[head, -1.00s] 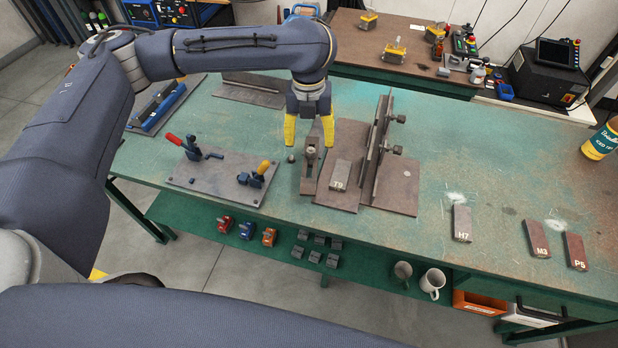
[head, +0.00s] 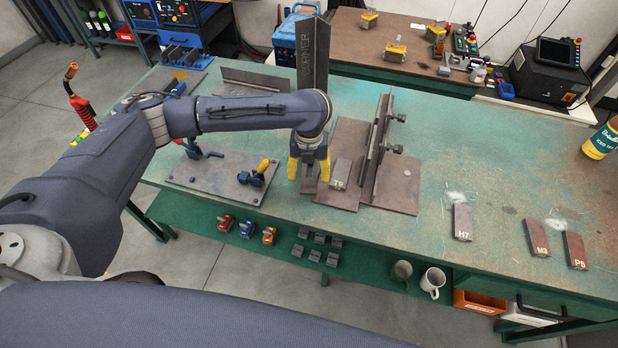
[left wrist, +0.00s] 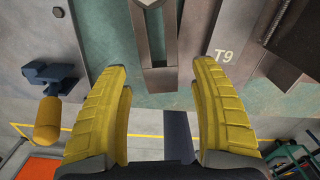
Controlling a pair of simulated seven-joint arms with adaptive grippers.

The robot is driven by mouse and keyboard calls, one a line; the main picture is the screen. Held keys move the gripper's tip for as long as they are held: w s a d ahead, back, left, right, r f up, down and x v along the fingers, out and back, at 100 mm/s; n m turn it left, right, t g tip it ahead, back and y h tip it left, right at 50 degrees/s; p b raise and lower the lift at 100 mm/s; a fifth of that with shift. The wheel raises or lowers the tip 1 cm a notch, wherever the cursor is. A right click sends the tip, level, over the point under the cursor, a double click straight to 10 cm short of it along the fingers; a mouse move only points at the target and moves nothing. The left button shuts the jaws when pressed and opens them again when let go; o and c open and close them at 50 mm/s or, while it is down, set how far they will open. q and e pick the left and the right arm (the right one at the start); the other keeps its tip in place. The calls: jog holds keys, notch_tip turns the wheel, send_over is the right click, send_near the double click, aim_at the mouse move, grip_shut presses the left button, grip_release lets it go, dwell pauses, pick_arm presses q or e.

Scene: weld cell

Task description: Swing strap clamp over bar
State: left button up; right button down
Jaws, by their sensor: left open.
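A slotted steel strap clamp (left wrist: 157,45) lies between my left gripper's yellow fingers in the left wrist view, with a gap on each side. In the head view the gripper hides most of it. My left gripper (head: 308,176) is open and empty, low over the bench; its fingers also show in the left wrist view (left wrist: 158,72). A steel bar marked T9 (head: 341,173) sits just right of the gripper on a flat plate (head: 337,196); it also shows in the left wrist view (left wrist: 232,40). The strap is beside the bar, not over it. My right gripper is not in view.
An upright angle fixture (head: 376,140) with screws stands right of the T9 bar. A plate with toggle clamps (head: 215,182) lies to the left; one yellow handle (left wrist: 47,122) is near the left finger. Blocks H7 (head: 462,218), M3 and P5 lie right, with open bench between.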

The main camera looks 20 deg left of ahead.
pick_arm(q)
jog(key=shift+f, duration=1.45)
jog(key=shift+c, duration=0.2)
grip_shut()
